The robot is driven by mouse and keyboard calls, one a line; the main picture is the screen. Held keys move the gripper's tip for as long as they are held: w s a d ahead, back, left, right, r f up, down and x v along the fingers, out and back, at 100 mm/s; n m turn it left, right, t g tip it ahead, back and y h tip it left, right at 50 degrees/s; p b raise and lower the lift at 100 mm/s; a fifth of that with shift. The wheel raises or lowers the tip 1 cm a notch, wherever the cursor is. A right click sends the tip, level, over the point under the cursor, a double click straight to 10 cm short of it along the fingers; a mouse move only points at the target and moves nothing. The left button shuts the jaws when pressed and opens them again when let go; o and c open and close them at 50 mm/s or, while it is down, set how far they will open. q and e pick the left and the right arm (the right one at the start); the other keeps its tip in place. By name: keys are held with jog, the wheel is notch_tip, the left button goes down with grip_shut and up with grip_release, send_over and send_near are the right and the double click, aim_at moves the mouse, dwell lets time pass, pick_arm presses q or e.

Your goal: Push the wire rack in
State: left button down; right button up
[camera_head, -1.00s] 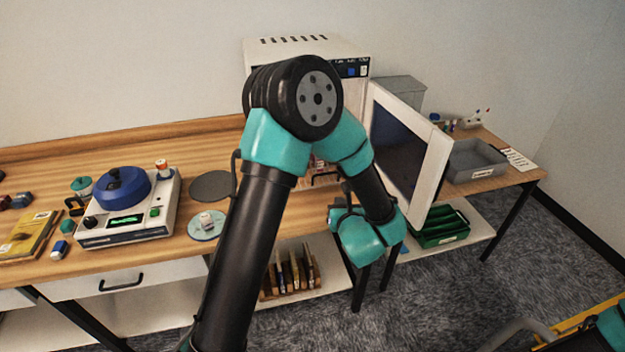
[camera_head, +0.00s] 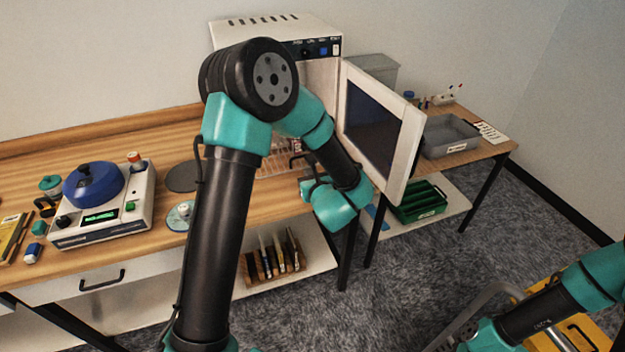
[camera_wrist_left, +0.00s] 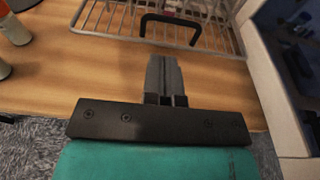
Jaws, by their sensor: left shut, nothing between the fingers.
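The wire rack (camera_wrist_left: 200,32) is a chrome grid with a dark loop handle (camera_wrist_left: 170,30) on its front edge, at the top of the left wrist view. It juts out of the open white oven (camera_head: 275,45) above the wooden bench; a little of the rack (camera_head: 285,158) shows in the head view, the rest hidden behind my left arm. My left gripper (camera_wrist_left: 164,62) is shut and empty, its fingertips just short of the handle, with a small gap showing in the picture.
The oven door (camera_head: 405,150) stands open to the right of my left wrist. A blue-lidded device (camera_head: 95,190) sits on the bench at left. A grey tray (camera_head: 450,135) and green crate (camera_head: 420,202) are at right. Bare bench lies in front of the rack.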

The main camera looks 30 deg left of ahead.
aim_at(300, 161)
pick_arm(q)
jog(key=x, duration=0.9)
jog(key=shift+w, duration=0.1)
jog(key=shift+w+a, duration=0.1)
